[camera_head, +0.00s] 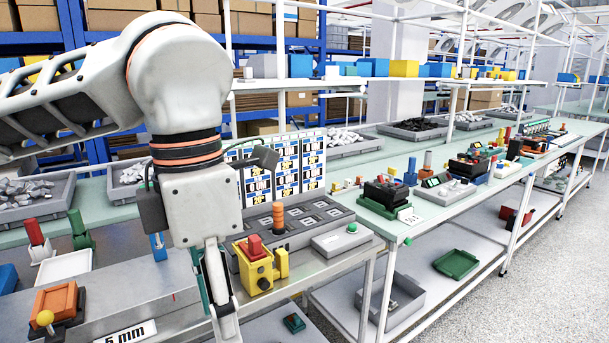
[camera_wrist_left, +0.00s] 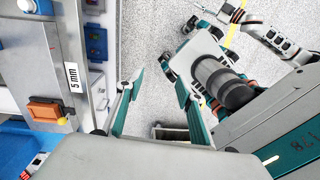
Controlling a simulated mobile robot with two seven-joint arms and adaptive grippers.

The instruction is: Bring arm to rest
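My left arm reaches in from the upper left in the head view. Its gripper (camera_head: 213,300) points down at the front edge of the metal bench (camera_head: 335,270), just left of a yellow block with a red top (camera_head: 258,265). In the left wrist view the two fingers of this gripper (camera_wrist_left: 155,90) stand apart, with only floor between them; it is open and empty. My right arm shows at the upper right of the left wrist view, with its gripper (camera_wrist_left: 230,12) small at the top edge. Its fingers are too small to judge.
A grey breaker panel (camera_head: 310,218) and a white box with a green button (camera_head: 342,240) sit right of my gripper. An orange block (camera_head: 55,302) and a "5 mm" label (camera_head: 125,334) are on the left. Open floor (camera_head: 500,290) lies at the right.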

